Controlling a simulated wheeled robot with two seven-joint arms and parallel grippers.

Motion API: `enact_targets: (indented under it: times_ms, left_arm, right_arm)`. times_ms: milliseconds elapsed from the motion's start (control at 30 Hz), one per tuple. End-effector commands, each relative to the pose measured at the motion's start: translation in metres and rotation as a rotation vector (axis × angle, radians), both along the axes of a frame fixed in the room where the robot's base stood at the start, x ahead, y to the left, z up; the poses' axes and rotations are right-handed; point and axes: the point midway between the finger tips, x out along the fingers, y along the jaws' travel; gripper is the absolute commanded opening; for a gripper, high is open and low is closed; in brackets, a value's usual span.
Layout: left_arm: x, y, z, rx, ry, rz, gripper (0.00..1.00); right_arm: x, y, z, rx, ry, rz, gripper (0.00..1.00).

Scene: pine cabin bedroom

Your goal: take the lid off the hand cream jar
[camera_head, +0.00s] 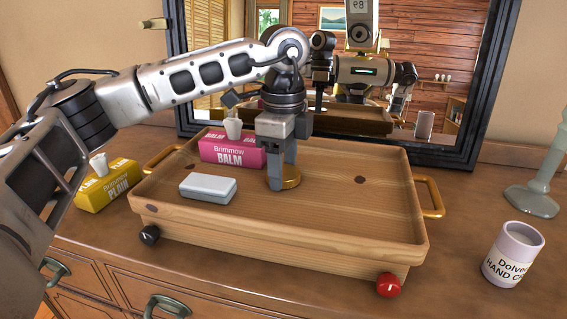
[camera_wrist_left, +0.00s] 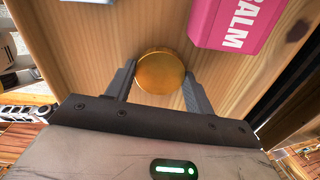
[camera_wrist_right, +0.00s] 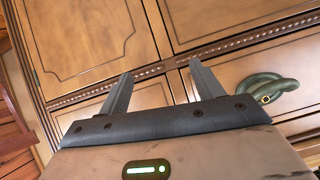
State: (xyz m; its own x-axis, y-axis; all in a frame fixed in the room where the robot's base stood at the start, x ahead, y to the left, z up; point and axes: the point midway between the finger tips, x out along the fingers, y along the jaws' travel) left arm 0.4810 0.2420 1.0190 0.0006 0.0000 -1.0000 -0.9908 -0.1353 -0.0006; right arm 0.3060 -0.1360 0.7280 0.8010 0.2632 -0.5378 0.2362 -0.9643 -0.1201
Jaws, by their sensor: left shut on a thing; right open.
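The hand cream jar (camera_head: 513,253) stands upright on the dresser at the right. It is a pale pink-white cylinder with dark lettering, and its top shows no lid, only a greyish round opening. A round gold lid (camera_head: 291,178) is at the floor of the wooden tray; it also shows in the left wrist view (camera_wrist_left: 160,73). My left gripper (camera_head: 280,180) points down over the tray and is shut on the gold lid. Whether the lid touches the tray floor is hard to tell. My right gripper (camera_wrist_right: 157,82) is open and empty, in front of the drawer fronts.
The wooden tray (camera_head: 300,240) has gold handles and holds a pink balm box (camera_head: 232,153) and a pale grey case (camera_head: 207,188). A yellow tissue box (camera_head: 108,188) stands left of it. A mirror is behind; a green candlestick (camera_head: 540,180) stands back right.

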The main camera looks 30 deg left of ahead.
Motion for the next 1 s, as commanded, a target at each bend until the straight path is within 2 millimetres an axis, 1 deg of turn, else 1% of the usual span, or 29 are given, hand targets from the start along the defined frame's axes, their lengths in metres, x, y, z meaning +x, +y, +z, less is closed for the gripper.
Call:
enact_targets:
  times_ms: [133,167,200,233,467,567,633,767,1000]
  left_arm:
    - [0.000,0.000,-0.005,0.000,0.000,0.000,0.26]
    - [0.000,0.000,-0.003,0.000,0.000,0.000,0.62]
    - [0.000,0.000,-0.003,0.000,0.000,0.000,0.73]
    - [0.000,0.000,-0.003,0.000,0.000,0.000,0.75]
    - [0.000,0.000,-0.002,0.000,0.000,-0.001,0.75]
    - [0.000,0.000,0.003,0.000,-0.001,-0.001,0.75]
    - [0.001,-0.001,0.008,-0.002,-0.002,-0.001,0.75]
    - [0.001,-0.001,0.032,-0.001,-0.004,-0.001,0.75]
    - [0.001,-0.001,0.084,-0.002,-0.003,-0.001,0.75]
  right_arm:
    - [0.000,0.000,-0.004,0.002,0.002,0.000,0.66]
    - [0.000,0.000,-0.003,0.002,0.002,0.000,0.66]
    - [-0.001,0.000,-0.003,0.002,0.002,0.000,0.66]
    - [-0.001,0.000,-0.002,0.002,0.002,0.000,0.66]
    - [-0.001,0.000,-0.002,0.003,0.003,0.000,0.66]
    - [-0.002,0.000,0.002,0.001,0.003,0.000,0.66]
    - [-0.002,0.000,0.000,0.000,0.003,0.000,0.66]
    - [-0.002,0.000,0.000,0.000,0.004,0.000,0.66]
    - [-0.002,0.000,0.001,-0.002,0.006,0.000,0.66]
